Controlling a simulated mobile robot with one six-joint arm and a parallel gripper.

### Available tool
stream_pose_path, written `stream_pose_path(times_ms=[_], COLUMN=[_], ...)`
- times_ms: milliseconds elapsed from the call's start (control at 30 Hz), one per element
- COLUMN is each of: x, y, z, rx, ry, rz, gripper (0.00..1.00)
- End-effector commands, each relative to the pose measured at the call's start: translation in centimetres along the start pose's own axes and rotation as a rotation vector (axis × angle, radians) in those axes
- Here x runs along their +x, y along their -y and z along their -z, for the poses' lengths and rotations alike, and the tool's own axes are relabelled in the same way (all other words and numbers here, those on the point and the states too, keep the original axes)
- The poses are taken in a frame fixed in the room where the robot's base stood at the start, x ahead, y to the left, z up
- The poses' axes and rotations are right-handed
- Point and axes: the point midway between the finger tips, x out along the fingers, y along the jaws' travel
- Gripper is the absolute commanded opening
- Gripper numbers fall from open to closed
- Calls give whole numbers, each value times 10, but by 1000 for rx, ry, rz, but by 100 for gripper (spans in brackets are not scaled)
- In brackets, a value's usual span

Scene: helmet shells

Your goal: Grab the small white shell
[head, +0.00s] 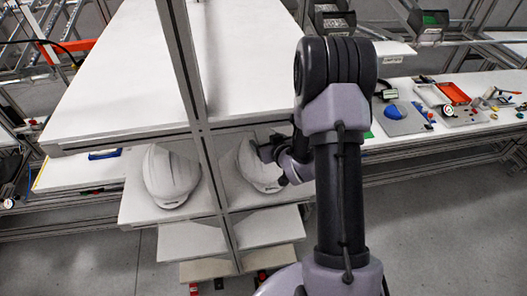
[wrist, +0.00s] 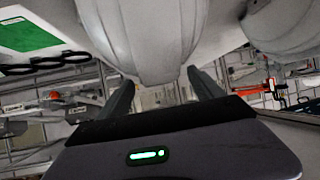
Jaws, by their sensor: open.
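Two white helmet shells sit side by side on a shelf below the white top in the head view. The left shell (head: 170,180) stands clear of my arm. The right shell (head: 254,170) is partly hidden by my gripper (head: 271,152), which is at its upper right side. In the wrist view a white shell (wrist: 150,35) fills the upper middle, with its narrow edge between the two dark fingers of my open gripper (wrist: 160,78). I cannot tell whether the fingers touch it. Another white shell (wrist: 287,25) shows at the upper right.
A metal upright (head: 215,175) stands between the two shells. The large white top (head: 120,75) lies above them and lower shelf boards (head: 190,242) below. A side table (head: 395,150) with tools and small parts is at the right.

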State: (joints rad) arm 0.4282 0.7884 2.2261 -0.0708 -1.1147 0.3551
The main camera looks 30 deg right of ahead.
Motion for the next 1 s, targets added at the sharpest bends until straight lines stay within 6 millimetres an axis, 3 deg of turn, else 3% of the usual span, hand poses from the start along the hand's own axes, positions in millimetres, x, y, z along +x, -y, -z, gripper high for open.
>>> stream_pose_path(times_ms=[200, 500, 600, 1000], x=[2, 1, 1, 1], y=[0, 0, 0, 0], z=[0, -1, -1, -1], rx=[0, 0, 0, 0], ry=[0, 1, 1, 1], rz=[0, 0, 0, 0], gripper=[74, 15, 0, 0])
